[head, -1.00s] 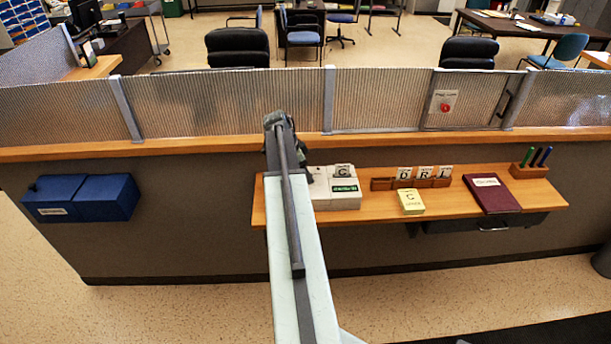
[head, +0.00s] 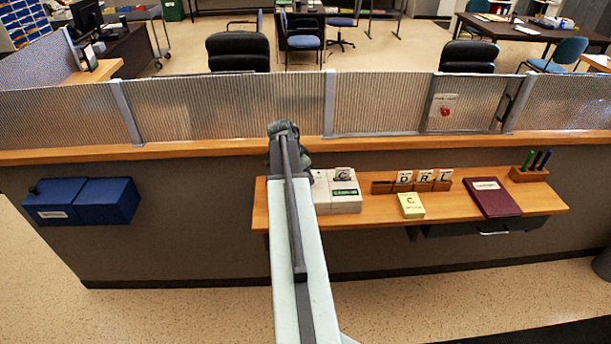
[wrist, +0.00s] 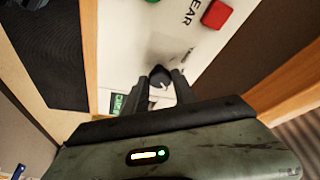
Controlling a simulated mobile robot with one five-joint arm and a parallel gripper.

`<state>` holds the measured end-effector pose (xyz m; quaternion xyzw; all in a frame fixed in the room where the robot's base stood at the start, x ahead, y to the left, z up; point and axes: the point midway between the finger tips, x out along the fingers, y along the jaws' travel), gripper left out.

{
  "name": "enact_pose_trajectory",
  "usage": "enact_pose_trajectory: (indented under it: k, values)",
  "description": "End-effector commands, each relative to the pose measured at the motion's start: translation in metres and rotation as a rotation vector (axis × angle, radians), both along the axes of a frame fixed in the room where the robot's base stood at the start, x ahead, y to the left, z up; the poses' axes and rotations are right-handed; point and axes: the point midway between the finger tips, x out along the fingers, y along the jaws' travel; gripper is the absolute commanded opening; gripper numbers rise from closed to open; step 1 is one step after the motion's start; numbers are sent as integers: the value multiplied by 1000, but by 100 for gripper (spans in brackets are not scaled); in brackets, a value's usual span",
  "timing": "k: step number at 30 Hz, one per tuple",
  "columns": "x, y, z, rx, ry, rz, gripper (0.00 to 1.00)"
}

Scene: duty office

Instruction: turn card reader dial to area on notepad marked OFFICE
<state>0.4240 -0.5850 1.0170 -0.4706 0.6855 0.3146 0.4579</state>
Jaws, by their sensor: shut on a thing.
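Which mark the dial points to is not clear. In the head view my arm hides the reader's left part and the fingertips. The yellow notepad (head: 411,206) shows a large C; the word beneath is too small to read surely.
A wooden rack (head: 382,187) holds cards D, R and L. A maroon book (head: 491,197) and a pen block (head: 529,174) are to the right. Blue boxes (head: 82,200) hang at left. A ribbed screen (head: 230,108) runs behind. A red block (wrist: 217,14) shows beside the lettering EAR.

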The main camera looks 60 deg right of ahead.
Motion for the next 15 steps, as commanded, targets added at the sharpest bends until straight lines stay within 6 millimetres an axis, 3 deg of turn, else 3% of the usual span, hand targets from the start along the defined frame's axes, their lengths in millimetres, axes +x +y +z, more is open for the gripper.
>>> enact_pose_trajectory:
  k: [15]
  values:
    - [-4, 0, 1, -5, -3, 465, 0]
